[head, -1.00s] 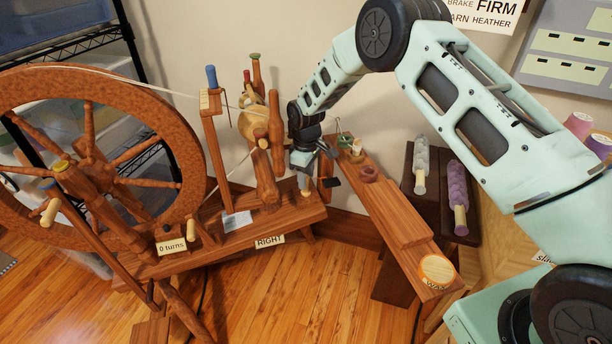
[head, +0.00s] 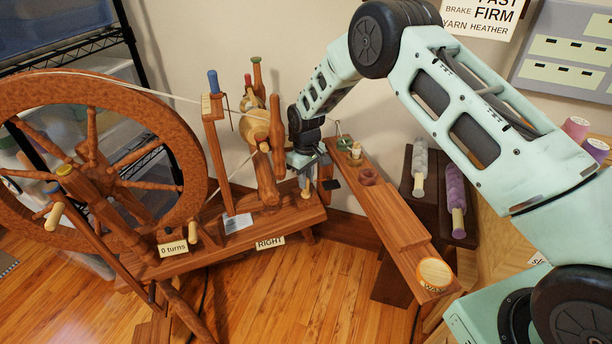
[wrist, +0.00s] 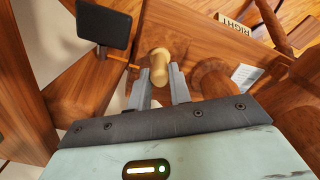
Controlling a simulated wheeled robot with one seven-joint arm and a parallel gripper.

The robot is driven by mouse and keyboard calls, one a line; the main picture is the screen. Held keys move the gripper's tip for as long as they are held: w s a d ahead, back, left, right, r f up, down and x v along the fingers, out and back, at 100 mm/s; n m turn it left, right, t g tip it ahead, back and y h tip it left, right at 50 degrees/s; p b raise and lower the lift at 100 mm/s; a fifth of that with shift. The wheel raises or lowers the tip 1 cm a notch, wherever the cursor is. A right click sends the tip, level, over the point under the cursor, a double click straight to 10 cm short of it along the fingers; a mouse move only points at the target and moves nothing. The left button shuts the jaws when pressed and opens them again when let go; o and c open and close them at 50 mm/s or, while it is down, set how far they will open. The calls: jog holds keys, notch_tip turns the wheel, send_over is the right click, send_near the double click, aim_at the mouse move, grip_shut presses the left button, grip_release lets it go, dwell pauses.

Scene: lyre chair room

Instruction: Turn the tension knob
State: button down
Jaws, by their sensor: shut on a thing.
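The tension knob, a pale wooden peg with a rounded end, sits at the right end of the spinning wheel's wooden bed (head: 285,207). In the wrist view the knob (wrist: 160,62) stands between the two grey fingers of my gripper (wrist: 160,85), which are shut on it. In the head view my gripper (head: 308,178) points down at the bed's end, and its fingers partly hide the knob. The large brown drive wheel (head: 135,112) is at the left, with a drive band running to the upright posts.
A dark flat pad on a thin rod (wrist: 104,26) is close beside my gripper. A narrow bench (head: 385,215) with small cups and a round wax tin (head: 434,272) stands to the right. Tags read "0 turns" (head: 173,248) and "RIGHT" (head: 270,242). Open floor lies in front.

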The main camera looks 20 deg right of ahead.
jog(key=shift+m+p, duration=0.3)
jog(key=shift+m, duration=0.9)
jog(key=c, duration=1.3)
grip_release()
jog(key=shift+r, duration=0.1)
notch_tip(320, 180, up, 17)
jog(key=p, duration=0.2)
jog(key=shift+r, duration=0.15)
